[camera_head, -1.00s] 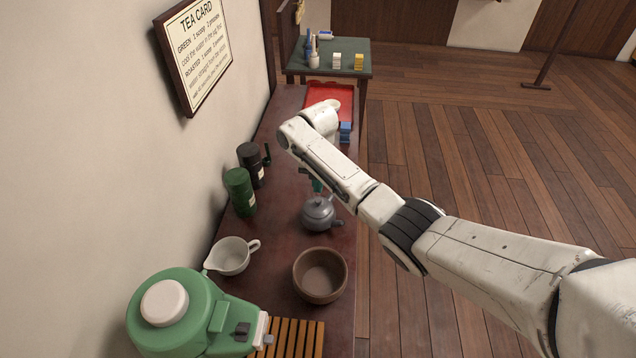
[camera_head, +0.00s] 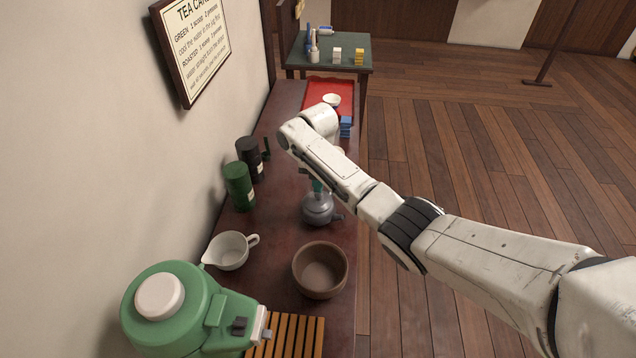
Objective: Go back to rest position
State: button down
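My arm reaches in from the lower right over the dark wooden counter (camera_head: 283,222). Its wrist is bent over the counter's middle, above the grey teapot (camera_head: 319,209). My gripper is mostly hidden behind my arm; a small teal part shows just above the teapot. I cannot tell whether it touches the teapot or whether its fingers are open or shut.
A green canister (camera_head: 238,187) and black canister (camera_head: 250,158) stand by the wall. A white spouted cup (camera_head: 229,251), brown bowl (camera_head: 320,270), green dispenser (camera_head: 185,310) and slatted wooden rack (camera_head: 290,337) are nearer. Behind are a red tray (camera_head: 318,92), white bowl (camera_head: 331,100) and blue stack (camera_head: 345,127).

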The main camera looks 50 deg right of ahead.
jog(key=shift+f+b, duration=0.3)
jog(key=shift+f, duration=0.25)
jog(key=shift+r, duration=0.1)
jog(key=shift+r+p, duration=3.2)
jog(key=shift+r, duration=0.25)
